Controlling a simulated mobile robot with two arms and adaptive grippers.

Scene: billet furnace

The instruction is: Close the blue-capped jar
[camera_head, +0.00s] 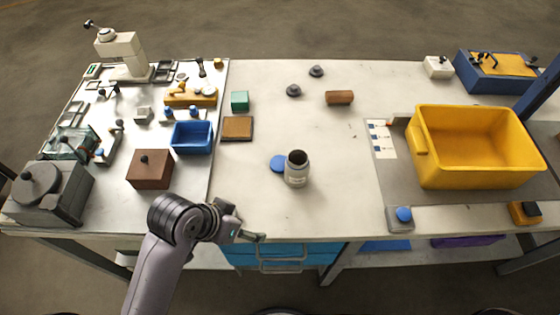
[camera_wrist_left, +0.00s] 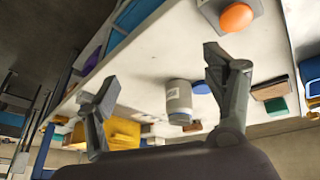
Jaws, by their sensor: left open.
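The jar (camera_head: 297,172) stands upright on the table, a pale jar with a dark open mouth. Its blue cap (camera_head: 278,163) lies on the table just to the left of the jar. My left gripper (camera_head: 250,236) is open and empty at the table's front edge, to the left of and in front of the jar. In the left wrist view the jar (camera_wrist_left: 179,100) shows beyond the open fingers (camera_wrist_left: 160,70), apart from both, with the blue cap (camera_wrist_left: 201,87) beside it, partly hidden by a finger. My right gripper is not in view.
A brown box (camera_head: 150,171), a blue bin (camera_head: 192,137) and a brown block (camera_head: 237,128) are to the left. A yellow bin (camera_head: 425,170) and a blue-button box (camera_head: 400,219) are to the right. The table around the jar's right side is clear.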

